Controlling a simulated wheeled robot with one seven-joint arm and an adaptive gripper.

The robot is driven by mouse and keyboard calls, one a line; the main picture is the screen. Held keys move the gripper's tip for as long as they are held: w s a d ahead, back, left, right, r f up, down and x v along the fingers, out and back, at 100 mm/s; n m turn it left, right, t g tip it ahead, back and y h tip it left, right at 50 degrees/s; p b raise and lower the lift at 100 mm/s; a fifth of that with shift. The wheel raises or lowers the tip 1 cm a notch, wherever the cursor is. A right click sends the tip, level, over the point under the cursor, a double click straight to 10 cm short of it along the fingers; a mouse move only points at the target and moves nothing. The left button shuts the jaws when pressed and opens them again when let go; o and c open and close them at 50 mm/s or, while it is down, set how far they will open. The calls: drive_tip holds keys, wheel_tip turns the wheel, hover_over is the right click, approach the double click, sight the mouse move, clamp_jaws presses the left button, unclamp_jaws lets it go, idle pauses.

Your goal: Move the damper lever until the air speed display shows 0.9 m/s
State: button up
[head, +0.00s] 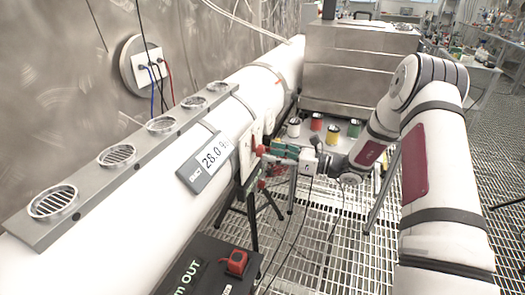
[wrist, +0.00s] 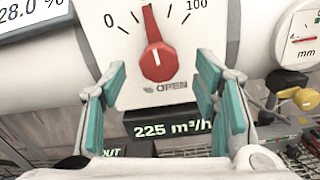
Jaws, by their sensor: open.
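A red lever knob (wrist: 157,63) sits on a white dial plate (wrist: 112,40) marked 0 to 100 and OPEN in the wrist view. Its pointer stands almost upright, leaning slightly toward the 0 side. My gripper (wrist: 162,75) is open, with its teal fingers on either side of the knob and apart from it; nothing is held. In the head view my gripper (head: 283,150) is at the duct's right side. A display (wrist: 172,130) below the dial reads 225 m³/h. Another display (head: 208,160) on the duct reads 28.0 %. I see no display in m/s.
The white duct (head: 255,85) runs along the wall, with a rail of round vents (head: 118,155) on top. A gauge marked mm (wrist: 303,30) and a yellow knob (wrist: 306,98) are right of the dial. A black box (head: 205,265) stands below the duct. Several coloured cans stand behind.

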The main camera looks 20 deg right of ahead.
sight(264, 152)
drive_tip(key=shift+x, duration=2.1)
